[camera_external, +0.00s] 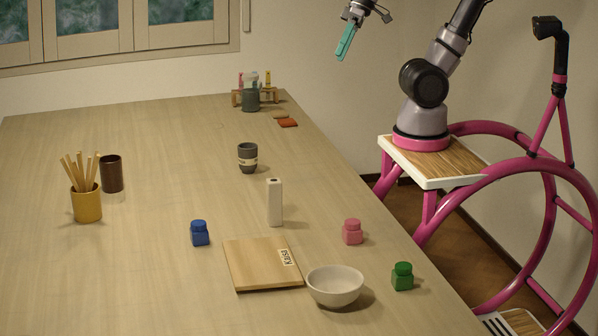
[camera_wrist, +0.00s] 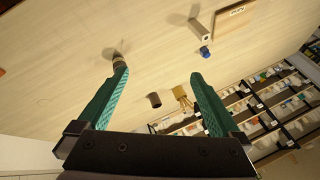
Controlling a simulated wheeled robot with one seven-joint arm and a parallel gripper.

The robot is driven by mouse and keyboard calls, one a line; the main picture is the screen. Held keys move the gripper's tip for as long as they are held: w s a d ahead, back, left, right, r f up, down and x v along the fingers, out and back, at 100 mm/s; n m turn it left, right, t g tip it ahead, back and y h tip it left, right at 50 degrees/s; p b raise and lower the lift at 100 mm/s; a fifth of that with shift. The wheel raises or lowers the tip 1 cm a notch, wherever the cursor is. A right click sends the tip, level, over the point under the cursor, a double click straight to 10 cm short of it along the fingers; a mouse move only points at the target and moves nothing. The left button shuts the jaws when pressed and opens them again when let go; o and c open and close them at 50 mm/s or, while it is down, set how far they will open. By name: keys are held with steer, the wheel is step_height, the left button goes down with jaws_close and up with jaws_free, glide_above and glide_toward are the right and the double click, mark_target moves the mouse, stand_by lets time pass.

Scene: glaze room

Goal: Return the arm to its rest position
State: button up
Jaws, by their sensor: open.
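My gripper (camera_external: 346,42) is raised high over the back right of the table, at the top edge of the outside view. Its teal fingers point down. In the wrist view my gripper (camera_wrist: 158,72) has its two fingers wide apart with nothing between them but a view of the tabletop. My arm rises from its base beside the table, and its upper part is cut off by the top of the outside view.
The table (camera_external: 150,270) holds a grey cup (camera_external: 247,158), a white bottle (camera_external: 275,203), a wooden board (camera_external: 255,268), a white bowl (camera_external: 334,287), small jars including a blue one (camera_external: 200,233), and a yellow pot (camera_external: 87,205) of sticks. All are well below my gripper.

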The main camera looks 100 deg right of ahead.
steer(key=shift+s+r+n+t, duration=0.4)
steer(key=shift+s+r+t, duration=0.4)
steer(key=shift+r, duration=0.1)
